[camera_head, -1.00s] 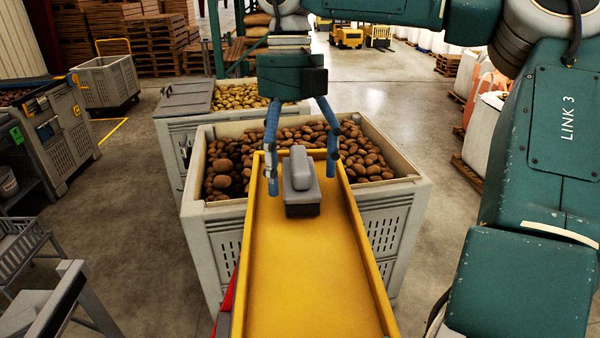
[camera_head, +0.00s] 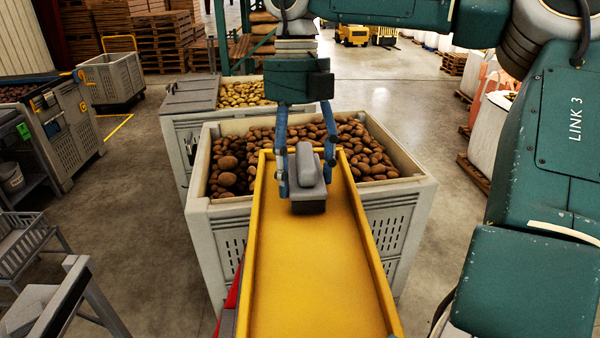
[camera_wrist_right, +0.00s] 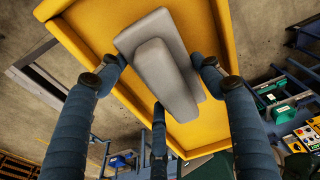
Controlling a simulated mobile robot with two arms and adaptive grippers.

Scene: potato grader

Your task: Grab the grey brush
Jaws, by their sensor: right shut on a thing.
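The grey brush (camera_head: 308,181) lies on the far end of the yellow chute (camera_head: 318,282), with its narrower raised grip on top. My right gripper (camera_head: 305,168) comes down from above, its blue fingers on the left and right of the brush. In the right wrist view, the brush (camera_wrist_right: 162,62) is between the fingers of the right gripper (camera_wrist_right: 158,78), and a further finger reaches toward its lower end. The right gripper is shut on the brush, which still appears to rest at the chute's surface. My left gripper is not in view.
A large grey crate of brown potatoes (camera_head: 425,190) stands under the chute's far end. Another crate of paler potatoes (camera_head: 190,125) stands behind it. The chute has raised yellow side rims. A grey metal frame (camera_head: 80,295) stands at the lower left. Open floor lies on both sides.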

